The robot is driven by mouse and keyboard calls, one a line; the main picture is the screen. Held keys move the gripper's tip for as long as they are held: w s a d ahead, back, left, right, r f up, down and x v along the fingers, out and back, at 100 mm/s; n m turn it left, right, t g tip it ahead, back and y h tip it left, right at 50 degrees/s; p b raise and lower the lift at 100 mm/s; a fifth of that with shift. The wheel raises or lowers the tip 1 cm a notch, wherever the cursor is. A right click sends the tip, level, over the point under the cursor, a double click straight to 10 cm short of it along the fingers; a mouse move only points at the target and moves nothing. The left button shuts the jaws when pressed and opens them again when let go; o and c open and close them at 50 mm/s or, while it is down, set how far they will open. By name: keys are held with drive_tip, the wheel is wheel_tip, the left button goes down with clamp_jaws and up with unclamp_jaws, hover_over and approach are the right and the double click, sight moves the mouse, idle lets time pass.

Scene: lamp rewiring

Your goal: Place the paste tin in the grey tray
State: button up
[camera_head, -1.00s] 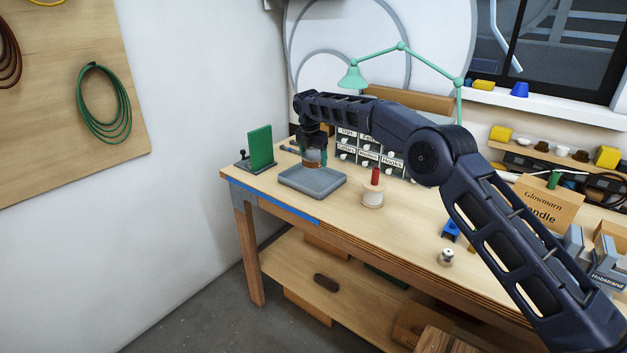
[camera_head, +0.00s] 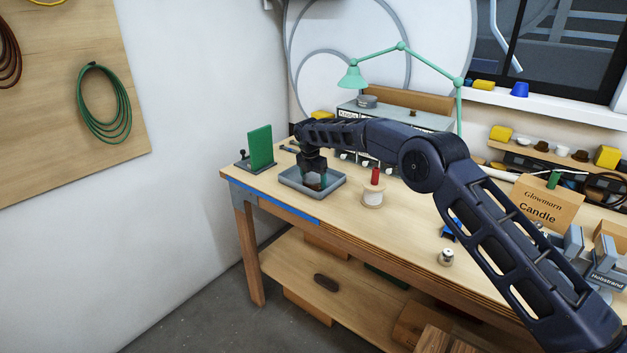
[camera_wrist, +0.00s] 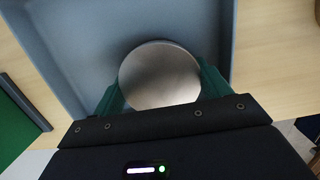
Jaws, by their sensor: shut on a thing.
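The paste tin (camera_wrist: 160,75) is a round tin with a shiny metal top in the wrist view. My gripper (camera_wrist: 162,95) is shut on it, with one green finger on each side. The grey tray (camera_wrist: 65,40) lies around and beneath the tin in the wrist view. In the head view my gripper (camera_head: 314,184) points down inside the outline of the grey tray (camera_head: 336,187), low near its floor. The tin is mostly hidden there by the gripper. I cannot tell whether the tin touches the tray floor.
A green upright panel on a dark base (camera_head: 261,147) stands left of the tray. Labelled drawers and a teal lamp (camera_head: 353,77) are behind. The bench front (camera_head: 330,225) is clear.

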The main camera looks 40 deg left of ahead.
sight(311, 179)
drive_tip(key=shift+f, duration=0.1)
drive_tip(key=o, duration=1.1)
drive_tip(key=shift+c, duration=0.2)
wheel_tip(311, 179, up, 12)
drive_tip(key=s, duration=0.1)
drive_tip(key=shift+s, duration=0.4)
drive_tip(key=shift+w, duration=0.1)
